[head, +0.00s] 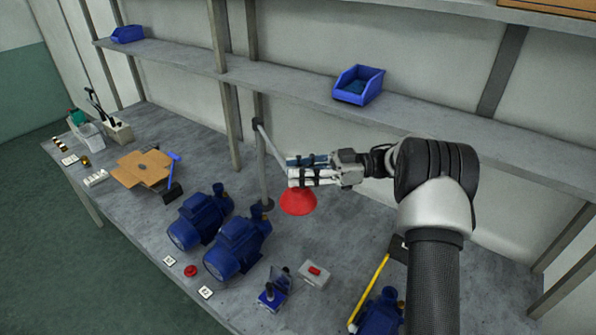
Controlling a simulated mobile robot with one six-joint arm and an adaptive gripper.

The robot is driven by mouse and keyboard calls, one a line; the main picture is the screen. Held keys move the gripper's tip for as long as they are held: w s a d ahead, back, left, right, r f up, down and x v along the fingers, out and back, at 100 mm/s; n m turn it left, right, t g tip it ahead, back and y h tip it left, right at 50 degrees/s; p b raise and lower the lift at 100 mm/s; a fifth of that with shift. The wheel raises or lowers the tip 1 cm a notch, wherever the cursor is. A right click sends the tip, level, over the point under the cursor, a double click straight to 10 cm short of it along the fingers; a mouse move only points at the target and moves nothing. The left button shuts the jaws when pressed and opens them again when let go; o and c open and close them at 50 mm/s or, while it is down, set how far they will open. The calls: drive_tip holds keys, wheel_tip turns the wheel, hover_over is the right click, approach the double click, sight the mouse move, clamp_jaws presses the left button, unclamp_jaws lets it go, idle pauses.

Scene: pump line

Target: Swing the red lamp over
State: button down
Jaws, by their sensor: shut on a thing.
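The red lamp (298,203) has a red cone-shaped shade and hangs above the workbench, right of its grey upright post (264,175). A thin grey arm (272,146) slopes down from the top of the post toward the shade. My gripper (291,172) is at the top of the shade, its fingers pointing left and shut on the lamp. The fingers hide the joint between the lamp's arm and shade.
Blue pumps (237,248) stand on the workbench (330,230) left of and in front of the lamp. A grey box with a red button (315,273) and a yellow bar (369,290) lie nearer. A shelf (300,88) with a blue bin (358,85) runs behind.

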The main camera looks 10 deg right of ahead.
drive_tip(key=shift+r, duration=0.15)
drive_tip(key=c, duration=1.3)
unclamp_jaws()
drive_tip(key=d, duration=0.7)
drive_tip(key=shift+s+d, duration=0.25)
drive_tip(key=shift+s, duration=0.1)
drive_tip(key=shift+c, duration=0.3)
